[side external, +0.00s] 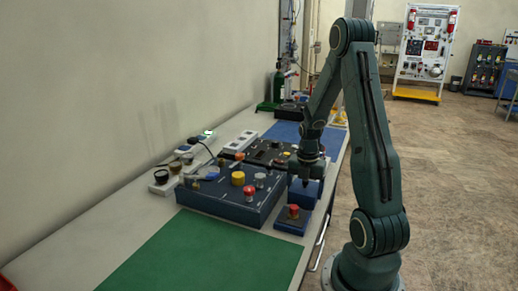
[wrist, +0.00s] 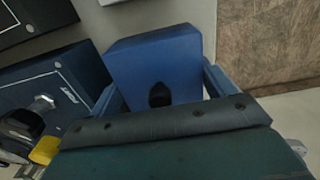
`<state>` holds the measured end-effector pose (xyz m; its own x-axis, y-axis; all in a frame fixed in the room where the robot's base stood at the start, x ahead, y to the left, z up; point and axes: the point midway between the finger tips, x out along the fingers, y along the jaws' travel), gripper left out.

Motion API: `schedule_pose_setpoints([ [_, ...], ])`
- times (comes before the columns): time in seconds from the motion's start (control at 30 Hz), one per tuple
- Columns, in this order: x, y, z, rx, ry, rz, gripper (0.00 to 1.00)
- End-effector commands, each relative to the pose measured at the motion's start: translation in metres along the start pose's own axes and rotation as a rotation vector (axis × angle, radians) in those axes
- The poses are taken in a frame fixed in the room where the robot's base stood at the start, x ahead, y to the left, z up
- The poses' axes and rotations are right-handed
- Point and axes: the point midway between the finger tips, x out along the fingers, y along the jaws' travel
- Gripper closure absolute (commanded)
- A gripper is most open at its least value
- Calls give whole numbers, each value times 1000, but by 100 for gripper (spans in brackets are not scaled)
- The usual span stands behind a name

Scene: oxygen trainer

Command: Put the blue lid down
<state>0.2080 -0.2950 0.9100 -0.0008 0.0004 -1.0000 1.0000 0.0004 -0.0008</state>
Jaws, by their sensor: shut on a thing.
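The blue lid (side external: 301,197) is a box-like blue piece under my gripper (side external: 307,183), at the right side of the bench top. In the wrist view the blue lid (wrist: 155,55) fills the upper middle, with a dark round spot near its lower edge. My gripper (wrist: 163,98) is shut on it, with a finger at each side. I cannot tell whether its underside touches the bench or hangs just above it.
A dark blue control box (side external: 230,196) with knobs stands close on the left. A small box with a red button (side external: 293,212) is just in front. A green mat (side external: 205,255) lies clear in the foreground. The bench edge is close on the right.

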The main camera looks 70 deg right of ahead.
Motion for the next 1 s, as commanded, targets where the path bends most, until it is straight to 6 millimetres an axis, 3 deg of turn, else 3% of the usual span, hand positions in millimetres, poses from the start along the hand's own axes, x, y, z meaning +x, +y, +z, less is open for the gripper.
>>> schedule_pose_setpoints([
  [0.47, 5, 0, 0, 0, -1, 0, 42],
  [0.5, 5, 0, 0, 0, -1, 1, 11],
  [0.57, 5, 0, 0, 0, -1, 1, 0],
  [1.0, -1, 0, 0, 0, -1, 1, 0],
])
